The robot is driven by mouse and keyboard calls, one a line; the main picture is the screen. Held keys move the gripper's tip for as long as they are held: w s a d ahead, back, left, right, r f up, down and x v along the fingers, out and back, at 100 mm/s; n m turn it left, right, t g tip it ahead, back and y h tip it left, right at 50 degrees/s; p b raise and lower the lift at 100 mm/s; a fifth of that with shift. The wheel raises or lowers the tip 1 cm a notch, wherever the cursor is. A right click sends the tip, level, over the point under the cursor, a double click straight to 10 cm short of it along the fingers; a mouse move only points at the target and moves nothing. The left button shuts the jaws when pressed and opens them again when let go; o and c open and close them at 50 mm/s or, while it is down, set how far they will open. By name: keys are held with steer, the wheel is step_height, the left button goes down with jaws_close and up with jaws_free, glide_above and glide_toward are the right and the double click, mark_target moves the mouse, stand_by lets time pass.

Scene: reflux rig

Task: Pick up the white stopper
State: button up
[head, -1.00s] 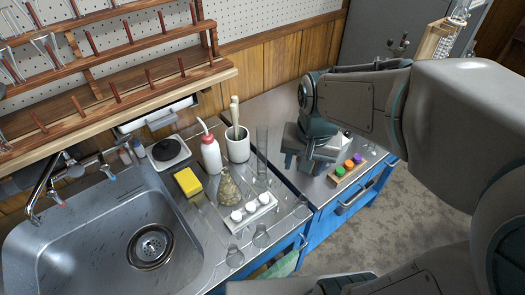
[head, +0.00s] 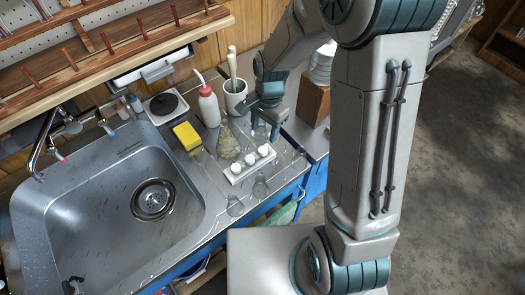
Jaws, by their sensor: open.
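A white rack (head: 251,167) stands on the counter right of the sink. Several white round-topped pieces (head: 249,159) sit in it; I cannot tell whether one of them is the white stopper. My gripper (head: 265,132) points down just behind and above the right end of the rack, close to the flask. Its two fingers are apart and I see nothing held between them. The coloured stoppers' wooden block does not show; my arm covers much of the right side.
A flask with brownish contents (head: 228,143) stands left of my gripper. A white pot with a pestle (head: 234,96) and a red-capped wash bottle (head: 209,105) stand behind. A yellow sponge (head: 187,136), clear glassware (head: 260,186) and a wooden block (head: 313,102) are nearby. The sink (head: 110,205) is left.

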mark_target(263, 150)
steer(key=shift+s+a+f, duration=0.1)
steer(key=shift+s+f, duration=0.15)
steer(key=shift+f, duration=1)
steer(key=shift+s+a+f, duration=0.1)
steer(key=shift+s+f, duration=0.1)
steer(key=shift+f, duration=1)
steer(key=shift+s+f, duration=0.25)
steer(key=shift+f, duration=1)
steer(key=c, duration=1.1)
